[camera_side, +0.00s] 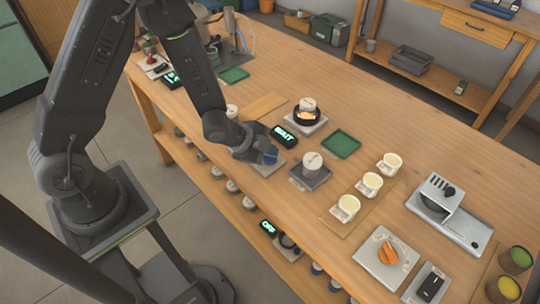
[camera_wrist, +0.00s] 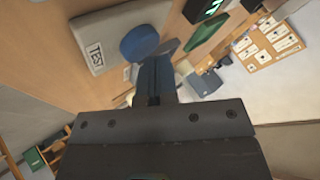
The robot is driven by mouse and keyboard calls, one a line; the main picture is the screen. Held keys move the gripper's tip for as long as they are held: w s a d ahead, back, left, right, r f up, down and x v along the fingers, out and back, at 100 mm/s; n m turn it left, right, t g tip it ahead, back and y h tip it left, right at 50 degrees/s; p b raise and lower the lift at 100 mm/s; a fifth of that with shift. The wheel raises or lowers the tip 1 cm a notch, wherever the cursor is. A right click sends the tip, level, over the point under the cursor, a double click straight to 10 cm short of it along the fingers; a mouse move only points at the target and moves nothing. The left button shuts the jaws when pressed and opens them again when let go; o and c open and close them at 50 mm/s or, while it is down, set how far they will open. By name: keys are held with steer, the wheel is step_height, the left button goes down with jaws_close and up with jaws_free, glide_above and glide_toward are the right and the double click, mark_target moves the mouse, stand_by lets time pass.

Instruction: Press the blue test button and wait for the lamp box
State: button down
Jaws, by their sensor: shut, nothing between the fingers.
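The blue test button (camera_side: 271,156) sits on a pale plate at the table's near edge. In the wrist view the blue button (camera_wrist: 138,43) is a round disc on a light plate (camera_wrist: 88,30) with a TEST label (camera_wrist: 97,56). My gripper (camera_side: 261,153) is shut and empty, right at the button in the side view. In the wrist view my closed fingertips (camera_wrist: 154,66) are just beside the disc's lower right edge; I cannot tell whether they touch it. The black lamp box (camera_side: 284,135) just behind the button reads WAIT in green; part of it shows in the wrist view (camera_wrist: 206,10).
A grey block with a white pot (camera_side: 312,163) stands right of the button. A burner with a pot (camera_side: 306,112) and a green tray (camera_side: 341,144) are behind. Several white cups (camera_side: 371,183) stand further right. Another display (camera_side: 268,228) reads OFF on the lower shelf.

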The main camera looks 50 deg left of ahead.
mark_target(270, 158)
steer(key=shift+r, duration=0.75)
steer(key=shift+r, duration=2.5)
steer(key=shift+a+r, duration=0.1)
steer(key=shift+r, duration=0.1)
steer(key=s+a+r+n+y, duration=0.3)
steer(key=r+n, duration=0.1)
steer(key=r, duration=0.3)
steer(key=s+a+r+n+y, duration=0.2)
steer(key=s+a+r+n, duration=0.15)
steer(key=r, duration=0.35)
steer(key=s+d+r+n+g, duration=0.1)
steer(key=s+r+n, duration=0.2)
steer(key=s, duration=0.3)
steer(key=s+d+r+n+g+h, duration=0.1)
steer(key=s+r+n, duration=0.1)
steer(key=s, duration=0.5)
steer(key=shift+d+r+n+g, duration=0.35)
steer(key=shift+r+n+g, duration=0.05)
steer(key=shift+n, duration=0.25)
